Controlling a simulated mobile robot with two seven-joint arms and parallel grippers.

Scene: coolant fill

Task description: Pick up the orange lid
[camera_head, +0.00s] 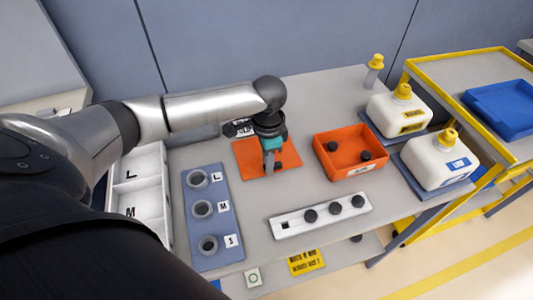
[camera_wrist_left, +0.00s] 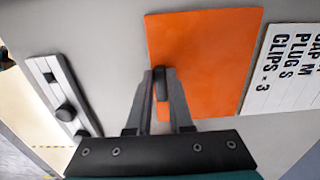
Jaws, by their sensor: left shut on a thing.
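The orange lid (camera_head: 247,158) is a flat orange sheet at the middle of the grey table, left of the orange bin. It also shows in the left wrist view (camera_wrist_left: 210,60), with a black grip piece (camera_wrist_left: 160,82) near one edge. My left gripper (camera_head: 269,168) points down over the lid. In the left wrist view its fingers (camera_wrist_left: 161,88) are closed on the black grip piece. The lid looks flat and at or close to the table top; I cannot tell whether it touches. My right gripper is not in view.
The orange bin (camera_head: 322,148) holds black parts. A white strip (camera_head: 290,222) with black knobs lies in front. A blue-grey board (camera_head: 229,240) with rings marked L, M, S and a white tray (camera_head: 154,178) are left. White jugs (camera_head: 392,114) stand right. A printed card (camera_wrist_left: 290,68) lies near the lid.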

